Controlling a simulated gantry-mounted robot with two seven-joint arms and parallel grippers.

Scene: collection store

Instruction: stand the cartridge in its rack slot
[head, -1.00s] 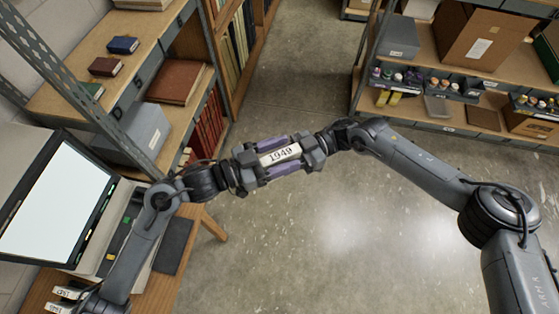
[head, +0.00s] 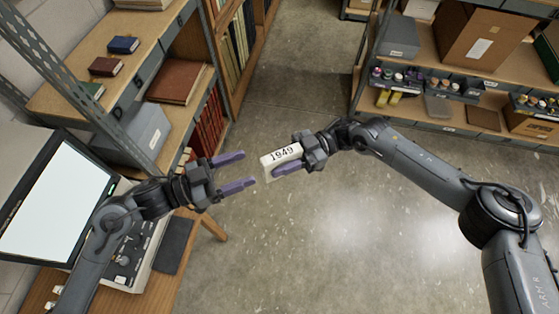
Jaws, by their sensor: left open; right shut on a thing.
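The cartridge (head: 281,155) is a white block with "1949" on its label. It is in mid-air above the floor in the head view. My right gripper (head: 276,164) is shut on it from the right, and the cartridge's left end sticks out. My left gripper (head: 246,169) is open and empty, just left of the cartridge, with its two purple fingers apart and not touching it. I cannot make out the rack slot for this cartridge.
A wooden desk (head: 205,223) at lower left carries a bright monitor (head: 55,200), a control unit (head: 128,262) and a dark pad (head: 174,246). Shelving with books and boxes stands at upper left, with more shelving (head: 455,125) at upper right. The concrete floor (head: 330,225) between is clear.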

